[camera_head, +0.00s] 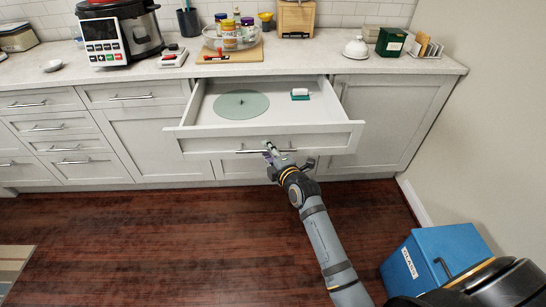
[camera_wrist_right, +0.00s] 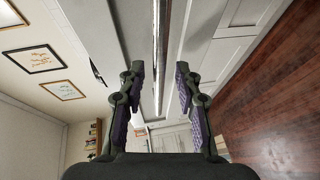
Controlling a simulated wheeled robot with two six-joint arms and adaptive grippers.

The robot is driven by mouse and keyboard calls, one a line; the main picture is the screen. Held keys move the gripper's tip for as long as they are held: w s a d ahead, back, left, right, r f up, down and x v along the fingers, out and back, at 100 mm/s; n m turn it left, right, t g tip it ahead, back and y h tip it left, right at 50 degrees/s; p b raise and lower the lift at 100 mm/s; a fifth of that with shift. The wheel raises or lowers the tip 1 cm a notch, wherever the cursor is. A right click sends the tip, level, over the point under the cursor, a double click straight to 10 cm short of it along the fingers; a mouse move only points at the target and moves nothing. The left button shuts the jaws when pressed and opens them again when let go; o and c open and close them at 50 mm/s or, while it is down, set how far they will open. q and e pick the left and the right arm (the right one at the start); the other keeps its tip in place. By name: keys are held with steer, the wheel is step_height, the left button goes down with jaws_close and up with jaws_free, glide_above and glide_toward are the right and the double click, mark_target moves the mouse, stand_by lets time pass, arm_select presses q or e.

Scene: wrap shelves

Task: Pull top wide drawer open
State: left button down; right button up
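The top wide drawer (camera_head: 330,138) stands pulled well out from the counter, and its inside shows. Its long metal bar handle (camera_head: 247,151) runs along the front panel. The handle also shows in the right wrist view (camera_wrist_right: 161,40). My right gripper (camera_head: 270,151) is at the drawer front, by the handle. In the right wrist view my right gripper (camera_wrist_right: 158,85) has its fingers apart, with gaps on both sides of the bar. The bar lies between the fingers in the picture; whether it touches a pad, I cannot tell. My left gripper is not in view.
A round green disc (camera_head: 241,104) and a small green-and-white item (camera_head: 300,94) lie in the drawer. A blue bin (camera_head: 440,262) stands on the floor at the right. The counter (camera_head: 330,66) above holds a cooker (camera_head: 120,32) and jars.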

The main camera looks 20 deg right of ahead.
steer(key=v, duration=1.1)
steer(key=shift+s, duration=0.2)
steer(key=s+d+f+m+g+h+p, duration=0.1)
steer(key=s+d+f+m+g+p, duration=0.2)
steer(key=f, duration=0.7)
steer(key=s+f+m+g+p, duration=0.2)
steer(key=s+f+m, duration=0.15)
steer(key=f, duration=0.65)
steer(key=s+d+f+m+g+h+p, duration=0.1)
steer(key=s+d+f+m+g+p, duration=0.3)
steer(key=f, duration=0.6)
steer(key=s+f+m+g+p, duration=0.1)
steer(key=s+f+m, duration=0.3)
steer(key=s, duration=1.1)
steer(key=s+f+m+g+p, duration=0.2)
steer(key=s+f, duration=0.7)
steer(key=s, duration=0.6)
steer(key=shift+d+m+g+h, duration=0.4)
steer(key=shift+m+g, duration=0.45)
steer(key=shift+g, duration=0.35)
